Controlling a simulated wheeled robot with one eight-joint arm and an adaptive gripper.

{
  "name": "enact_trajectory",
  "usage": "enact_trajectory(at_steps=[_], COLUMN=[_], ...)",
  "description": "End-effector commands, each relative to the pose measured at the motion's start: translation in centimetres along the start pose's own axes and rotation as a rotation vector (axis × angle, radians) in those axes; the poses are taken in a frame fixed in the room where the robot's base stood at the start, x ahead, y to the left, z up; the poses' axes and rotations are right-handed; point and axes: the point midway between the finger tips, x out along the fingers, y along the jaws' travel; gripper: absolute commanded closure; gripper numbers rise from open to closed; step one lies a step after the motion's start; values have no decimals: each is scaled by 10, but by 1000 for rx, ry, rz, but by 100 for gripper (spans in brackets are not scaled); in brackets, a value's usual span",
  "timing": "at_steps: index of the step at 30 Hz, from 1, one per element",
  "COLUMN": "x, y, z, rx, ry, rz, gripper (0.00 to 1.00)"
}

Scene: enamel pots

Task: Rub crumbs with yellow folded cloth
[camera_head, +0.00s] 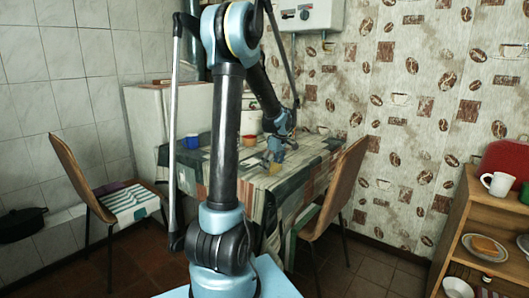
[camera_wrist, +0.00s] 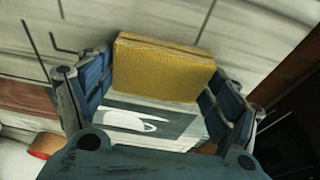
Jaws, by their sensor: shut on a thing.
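The yellow folded cloth (camera_wrist: 163,67) is a thick block between the fingers of my gripper (camera_wrist: 158,84) in the wrist view. My gripper is shut on it, with one finger at each side. In the head view my gripper (camera_head: 274,152) is low over the front right part of the table (camera_head: 240,172), and a small yellow patch of the cloth (camera_head: 275,168) shows under it. The table has a patterned cloth cover. I cannot tell whether the yellow cloth touches it. I cannot make out any crumbs in either view.
A blue mug (camera_head: 192,141) stands at the table's left, and a pale pot (camera_head: 251,122) stands farther back. Chairs stand at the left (camera_head: 85,180) and right (camera_head: 335,195) of the table. A wooden shelf (camera_head: 455,215) with a white mug (camera_head: 497,184) is at the far right.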

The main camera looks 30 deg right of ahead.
Motion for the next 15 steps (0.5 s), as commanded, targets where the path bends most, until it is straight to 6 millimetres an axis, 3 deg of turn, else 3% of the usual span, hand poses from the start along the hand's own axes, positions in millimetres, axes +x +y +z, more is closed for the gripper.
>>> enact_trajectory(at_steps=[4,15], x=[-2,2], y=[8,-20], z=[7,-6], rx=[9,-2], ry=[0,0], rz=[3,0], gripper=[40,40])
